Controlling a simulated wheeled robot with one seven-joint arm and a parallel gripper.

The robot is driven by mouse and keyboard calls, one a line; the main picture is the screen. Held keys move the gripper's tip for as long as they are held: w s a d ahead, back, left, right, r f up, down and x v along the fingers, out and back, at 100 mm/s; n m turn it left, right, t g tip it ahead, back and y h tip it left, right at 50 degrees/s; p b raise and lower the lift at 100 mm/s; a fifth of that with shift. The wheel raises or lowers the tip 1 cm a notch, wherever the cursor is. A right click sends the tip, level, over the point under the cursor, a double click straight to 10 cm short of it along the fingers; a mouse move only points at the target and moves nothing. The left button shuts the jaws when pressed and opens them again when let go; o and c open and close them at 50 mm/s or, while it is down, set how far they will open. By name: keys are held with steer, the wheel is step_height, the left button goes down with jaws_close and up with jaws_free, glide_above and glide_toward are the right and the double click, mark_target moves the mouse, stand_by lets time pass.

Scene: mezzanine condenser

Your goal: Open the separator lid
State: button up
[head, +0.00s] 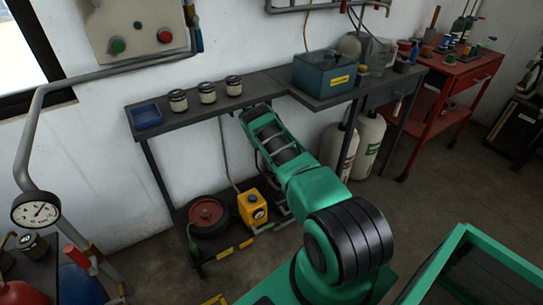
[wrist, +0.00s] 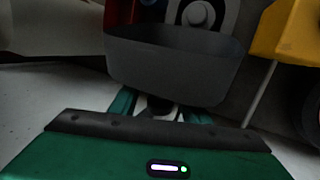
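The separator appears to be the blue box (head: 322,82) with a yellow label, standing on the grey bench in the head view. Its dark top (head: 326,57) looks closed, with a small knob or fitting on it. My green arm reaches to the bench's front edge, left of and below the box, apart from it. My gripper's fingers cannot be made out in the head view. In the wrist view the green finger parts of my gripper (wrist: 160,110) show low in the middle. Their tips are hidden behind a dark grey tub-like shape (wrist: 175,65), and I cannot tell whether they touch it.
Several ribbed canisters (head: 207,93) and a blue tray (head: 146,116) stand on the bench's left part. A yellow unit (head: 252,207) and a red round object (head: 208,215) sit below. White jugs (head: 368,145) stand under the bench. A red cart (head: 436,100) is at right.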

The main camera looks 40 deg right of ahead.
steer(key=shift+w+r, duration=0.1)
steer(key=shift+o, duration=0.4)
steer(key=a, duration=0.1)
steer(key=w+a, duration=0.1)
steer(key=a, duration=0.1)
steer(key=w+a, duration=0.1)
steer(key=a, duration=0.1)
steer(key=shift+w+r, duration=0.25)
steer(key=o, duration=0.9)
steer(key=w+a, duration=0.1)
steer(key=a, duration=0.2)
steer(key=shift+w+a, duration=0.15)
steer(key=shift+w, duration=0.25)
steer(key=shift+w+a, duration=0.35)
steer(key=shift+a, duration=0.45)
steer(key=c, duration=1)
steer(key=shift+w+a, duration=0.45)
steer(key=shift+a, duration=0.25)
